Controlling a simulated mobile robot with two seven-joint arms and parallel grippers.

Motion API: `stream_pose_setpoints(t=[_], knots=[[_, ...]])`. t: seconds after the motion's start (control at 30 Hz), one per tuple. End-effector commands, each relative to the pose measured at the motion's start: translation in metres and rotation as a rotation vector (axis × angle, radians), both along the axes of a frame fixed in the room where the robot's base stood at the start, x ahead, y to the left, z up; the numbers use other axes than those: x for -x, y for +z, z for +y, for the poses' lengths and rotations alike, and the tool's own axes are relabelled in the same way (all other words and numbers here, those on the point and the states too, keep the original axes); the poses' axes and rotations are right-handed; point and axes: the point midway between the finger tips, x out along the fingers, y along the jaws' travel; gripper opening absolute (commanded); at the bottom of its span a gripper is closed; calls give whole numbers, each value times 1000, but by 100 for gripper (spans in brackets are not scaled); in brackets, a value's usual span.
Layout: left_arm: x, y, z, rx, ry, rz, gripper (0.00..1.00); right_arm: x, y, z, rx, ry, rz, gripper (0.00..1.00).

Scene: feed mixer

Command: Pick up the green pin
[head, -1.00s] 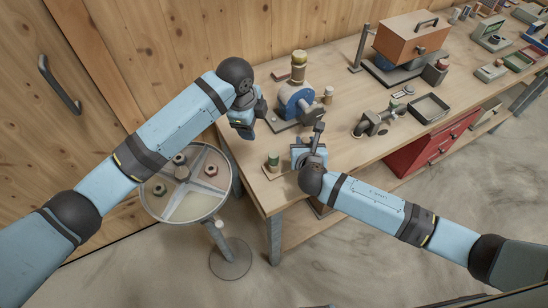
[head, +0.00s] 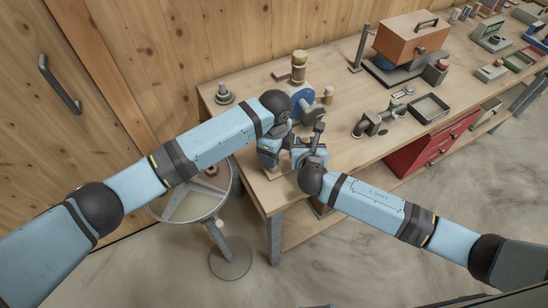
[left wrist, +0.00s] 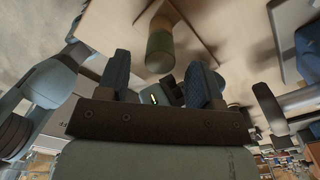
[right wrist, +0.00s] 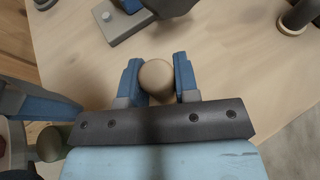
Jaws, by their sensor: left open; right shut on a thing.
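The green pin (left wrist: 160,48), a short cylinder with a green band and a tan part, shows in the left wrist view beyond and between my left fingers. In the right wrist view a green cylinder (right wrist: 52,142) shows at the left edge, beside my left gripper. In the head view my left gripper (head: 269,157) hides most of the pin near the bench's front left corner. My left gripper is open, its fingers not touching the pin. My right gripper (head: 300,156) is shut on a round-topped tan pin (right wrist: 156,76), its blue fingers on both sides.
The wooden bench (head: 345,150) carries a blue machine (head: 302,103) behind my grippers, a metal fitting (head: 372,122) and a grey tray (head: 428,107) to the right. A round stool-like stand (head: 190,205) is left of the bench. My two grippers are close together.

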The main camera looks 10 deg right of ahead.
Motion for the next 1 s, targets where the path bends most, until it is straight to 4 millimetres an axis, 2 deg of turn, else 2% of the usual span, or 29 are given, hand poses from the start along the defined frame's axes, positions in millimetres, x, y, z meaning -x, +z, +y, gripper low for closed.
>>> stream_pose_setpoints(t=[0.17,0.4,0.43,0.6,0.67,0.9,1.0], knots=[[0,-20,0,0,1,0,60,0,0,0,0,0,0,2],[0,-23,0,2,0,-1,60,0,0,0,0,0,0,2],[0,-23,0,2,0,-1,58,0,0,0,0,0,0,2],[0,-22,0,1,0,0,19,0,0,0,0,0,0,2],[0,-22,0,1,0,0,7,0,0,0,0,0,0,2],[0,-22,0,2,0,-1,7,0,0,0,0,0,0,2],[-1,-16,0,1,0,-2,7,0,0,0,0,0,0,2]])
